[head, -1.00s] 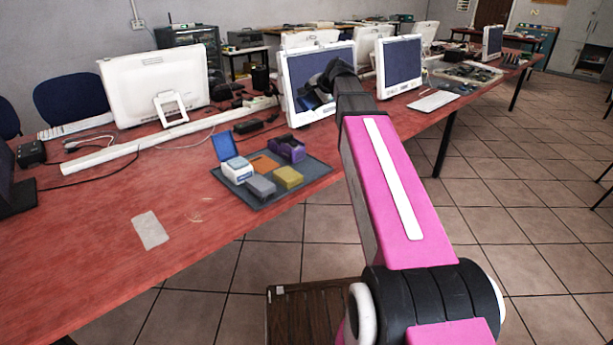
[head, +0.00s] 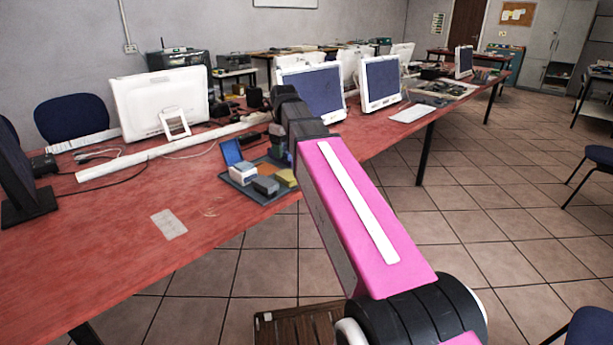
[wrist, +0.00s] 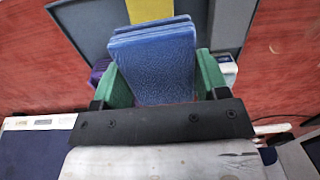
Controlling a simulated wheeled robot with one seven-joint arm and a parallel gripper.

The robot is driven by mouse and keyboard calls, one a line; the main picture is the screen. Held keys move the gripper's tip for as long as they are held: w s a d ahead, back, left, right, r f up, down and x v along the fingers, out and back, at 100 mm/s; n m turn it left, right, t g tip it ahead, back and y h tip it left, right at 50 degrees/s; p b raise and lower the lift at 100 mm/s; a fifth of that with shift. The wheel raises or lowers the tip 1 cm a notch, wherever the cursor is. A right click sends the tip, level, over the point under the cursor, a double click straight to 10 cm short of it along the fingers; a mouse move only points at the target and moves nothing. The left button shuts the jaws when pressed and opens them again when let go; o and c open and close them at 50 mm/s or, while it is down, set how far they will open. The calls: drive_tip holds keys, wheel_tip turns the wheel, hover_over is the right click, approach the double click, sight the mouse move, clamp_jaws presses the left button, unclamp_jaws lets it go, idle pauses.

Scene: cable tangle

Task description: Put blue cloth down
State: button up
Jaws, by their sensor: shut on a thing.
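The blue cloth (wrist: 152,65) is a folded, layered blue pad in the wrist view. My gripper (wrist: 160,72) is shut on it, with a green finger on each side. Below the cloth is the grey tray (wrist: 88,30), which also shows in the head view (head: 246,193) on the red table. In the head view my arm's end is over the tray's back right part, and the cloth cannot be made out there. The wrist view does not clearly show whether the cloth touches the tray.
The tray holds a yellow block (head: 287,177), a grey block (head: 265,186) and a white box (head: 243,174) with a raised blue lid. A purple item (wrist: 98,70) is beside the left finger. Monitors (head: 312,95) stand behind. The table's front left is mostly clear around a flat grey piece (head: 168,224).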

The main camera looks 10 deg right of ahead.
idle(0.3)
drive_tip(key=w+d+f, duration=0.2)
drive_tip(key=d, duration=0.1)
drive_tip(key=w+d+f, duration=0.2)
drive_tip(key=d, duration=0.1)
drive_tip(key=w+d+f, duration=0.3)
drive_tip(key=shift+w+d, duration=0.1)
drive_tip(key=shift+f, duration=1.8)
drive_tip(key=o, duration=0.8)
drive_tip(key=shift+f, duration=0.1)
drive_tip(key=shift+o, duration=0.2)
wheel_tip(320, 180, up, 11)
drive_tip(key=shift+f, duration=0.15)
